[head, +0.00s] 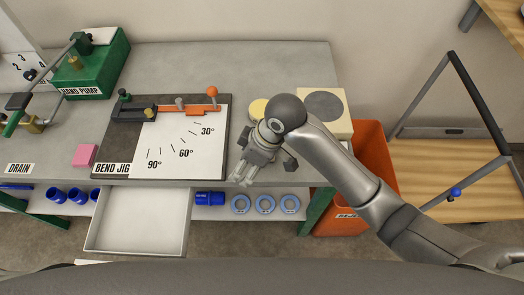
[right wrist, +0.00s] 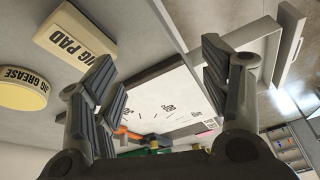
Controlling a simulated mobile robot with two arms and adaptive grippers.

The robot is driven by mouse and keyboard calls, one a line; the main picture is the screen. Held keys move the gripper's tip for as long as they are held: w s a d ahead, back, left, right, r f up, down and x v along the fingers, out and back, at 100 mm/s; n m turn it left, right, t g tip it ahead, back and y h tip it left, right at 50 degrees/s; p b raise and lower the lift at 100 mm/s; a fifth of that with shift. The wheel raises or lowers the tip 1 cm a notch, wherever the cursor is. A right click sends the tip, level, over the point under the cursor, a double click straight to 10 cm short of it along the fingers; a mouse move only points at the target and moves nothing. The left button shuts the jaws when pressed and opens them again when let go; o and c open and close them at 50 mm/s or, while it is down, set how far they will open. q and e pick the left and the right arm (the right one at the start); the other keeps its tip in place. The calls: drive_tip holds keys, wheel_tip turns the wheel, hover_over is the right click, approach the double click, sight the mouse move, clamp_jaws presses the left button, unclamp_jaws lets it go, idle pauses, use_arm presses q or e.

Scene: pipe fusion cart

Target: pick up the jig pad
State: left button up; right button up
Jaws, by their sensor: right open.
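The jig pad is a cream block with black lettering (right wrist: 76,34), lying on the grey bench top at the upper left of the right wrist view. It is outside the jaws, beyond the left finger and apart from it. My right gripper (right wrist: 162,70) is open, with nothing between its fingers. In the head view my right gripper (head: 247,177) hangs over the bench just right of the bend jig (head: 182,152). My forearm covers part of the bench there, and I cannot clearly make out the jig pad in that view. My left gripper is not in view.
A yellow jig grease tin (right wrist: 22,89) lies near the pad. A cream block with a grey disc (head: 322,105) stands at the bench's right end, beside an orange bin (head: 371,150). An open, empty drawer (head: 138,220) juts out in front. A pink block (head: 85,155) lies left of the jig.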

drive_tip(key=w+d+r+n+h, duration=0.1)
drive_tip(key=w, duration=0.1)
drive_tip(key=w+r+n+h, duration=0.1)
drive_tip(key=r, duration=0.1)
drive_tip(key=w+d+r+n+h, duration=0.1)
drive_tip(key=w, duration=0.1)
drive_tip(key=shift+w+d+r+n+g+h, duration=0.3)
drive_tip(key=shift+w+h, duration=0.05)
drive_tip(key=shift+h, duration=0.05)
drive_tip(key=shift+w+d, duration=0.35)
wheel_tip(320, 180, down, 5)
drive_tip(key=shift+r+p, duration=0.1)
drive_tip(key=shift+p, duration=0.6)
drive_tip(key=f+p, duration=0.1)
drive_tip(key=f, duration=0.1)
drive_tip(key=f+p, duration=0.1)
drive_tip(key=f, duration=0.1)
drive_tip(key=shift+w+a+f, duration=0.2)
drive_tip(key=shift+f, duration=0.5)
drive_tip(key=c, duration=1.1)
